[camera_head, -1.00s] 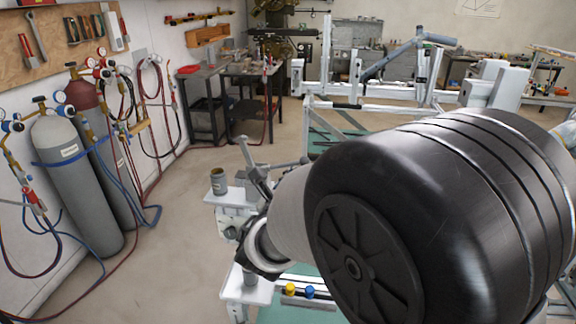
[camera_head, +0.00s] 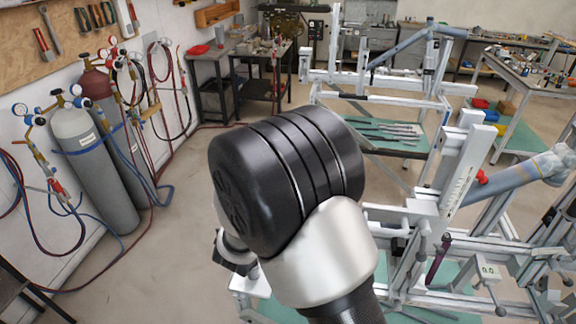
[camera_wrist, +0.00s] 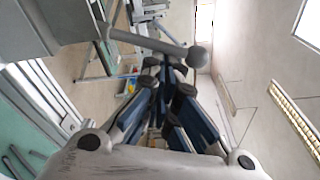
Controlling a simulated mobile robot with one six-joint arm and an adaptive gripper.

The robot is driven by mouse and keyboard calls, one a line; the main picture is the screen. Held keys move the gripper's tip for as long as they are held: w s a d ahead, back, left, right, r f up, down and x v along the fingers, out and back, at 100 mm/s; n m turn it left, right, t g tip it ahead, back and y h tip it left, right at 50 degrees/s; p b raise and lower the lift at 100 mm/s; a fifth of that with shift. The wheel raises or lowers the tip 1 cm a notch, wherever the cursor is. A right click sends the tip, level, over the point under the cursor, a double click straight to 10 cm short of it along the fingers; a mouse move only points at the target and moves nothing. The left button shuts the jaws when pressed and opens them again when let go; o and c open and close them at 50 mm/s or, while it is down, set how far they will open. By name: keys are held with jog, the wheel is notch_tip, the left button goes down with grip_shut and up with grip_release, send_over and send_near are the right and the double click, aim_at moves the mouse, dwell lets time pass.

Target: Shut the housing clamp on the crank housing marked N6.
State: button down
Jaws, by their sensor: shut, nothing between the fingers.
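My gripper (camera_wrist: 168,88) shows in the wrist view with its dark blue-and-black fingers drawn together and nothing between them. A grey lever with a round ball end (camera_wrist: 196,56) crosses the picture just above the fingertips; I cannot tell whether they touch. In the head view a small pale block with a dark marking (camera_head: 488,271) sits low on the near frame jig (camera_head: 466,175); its marking is too small to read surely. A purple-handled lever (camera_head: 438,260) stands left of it. My arm hides the gripper and part of the jig in the head view, so the clamp's state is unclear.
A second frame jig (camera_head: 375,80) with a bike frame stands behind. A blue-grey tube (camera_head: 525,172) reaches in from the right. Gas cylinders (camera_head: 95,165) stand by the left wall, and a workbench (camera_head: 250,70) is at the back. The floor at left centre is clear.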

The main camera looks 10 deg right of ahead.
jog(key=shift+w+a+r+n+p, duration=0.2)
jog(key=shift+a+r+n+p, duration=0.4)
jog(key=shift+p, duration=0.5)
jog(key=shift+w+a+r+n+p, duration=0.25)
jog(key=shift+a+n+p, duration=0.45)
jog(key=shift+n+p, duration=0.3)
jog(key=shift+s+d, duration=0.1)
